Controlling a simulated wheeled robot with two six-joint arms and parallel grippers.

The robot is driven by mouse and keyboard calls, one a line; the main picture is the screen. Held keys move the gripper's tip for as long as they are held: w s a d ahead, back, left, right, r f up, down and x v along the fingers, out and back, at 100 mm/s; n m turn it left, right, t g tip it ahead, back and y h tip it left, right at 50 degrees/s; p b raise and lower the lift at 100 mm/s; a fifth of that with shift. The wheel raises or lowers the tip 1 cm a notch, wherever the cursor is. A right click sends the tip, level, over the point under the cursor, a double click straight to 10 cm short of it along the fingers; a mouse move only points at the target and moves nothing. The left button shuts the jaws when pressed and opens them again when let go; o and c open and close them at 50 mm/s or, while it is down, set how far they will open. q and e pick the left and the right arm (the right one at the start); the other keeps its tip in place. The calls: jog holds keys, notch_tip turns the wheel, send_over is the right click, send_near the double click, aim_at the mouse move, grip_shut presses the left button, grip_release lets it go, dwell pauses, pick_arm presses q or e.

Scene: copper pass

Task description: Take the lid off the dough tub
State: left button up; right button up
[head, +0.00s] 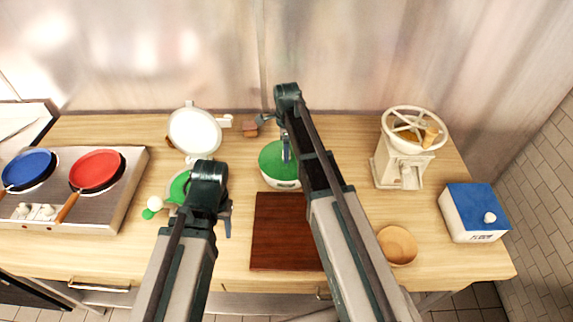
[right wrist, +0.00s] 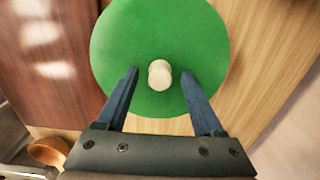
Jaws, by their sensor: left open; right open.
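The dough tub (head: 281,183) is a white round tub on the counter behind the brown board. Its round green lid (head: 271,158) sits on top. In the right wrist view the lid (right wrist: 160,30) fills the upper middle, with a cream knob (right wrist: 160,75) at its centre. My right gripper (head: 286,152) is over the lid and open, with one finger on each side of the knob and gaps between; it also shows in the right wrist view (right wrist: 159,74). My left gripper (head: 227,216) is open and low over the counter, left of the board; my arm partly hides it.
A dark red-brown board (head: 280,235) lies in front of the tub. A press with a raised white round plate (head: 195,131) stands left. A hob with blue (head: 28,168) and red pans (head: 97,170) is far left. A mill (head: 403,160), wooden bowl (head: 397,245) and blue-lidded box (head: 474,212) stand right.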

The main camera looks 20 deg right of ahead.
jog(key=shift+f, duration=0.1)
grip_shut()
dwell(0.3)
jog(key=shift+r+p, duration=0.75)
jog(key=shift+p, duration=0.1)
jog(key=r+p, duration=0.2)
jog(key=shift+s+a+r+p, duration=0.1)
jog(key=shift+s+r+p, duration=0.2)
jog(key=shift+s, duration=0.05)
jog(key=s+a, duration=0.3)
jog(key=s, duration=0.4)
jog(key=s+a, duration=0.3)
jog(key=s, duration=0.4)
jog(key=shift+a+r+p, duration=0.15)
jog(key=shift+r+p, duration=0.3)
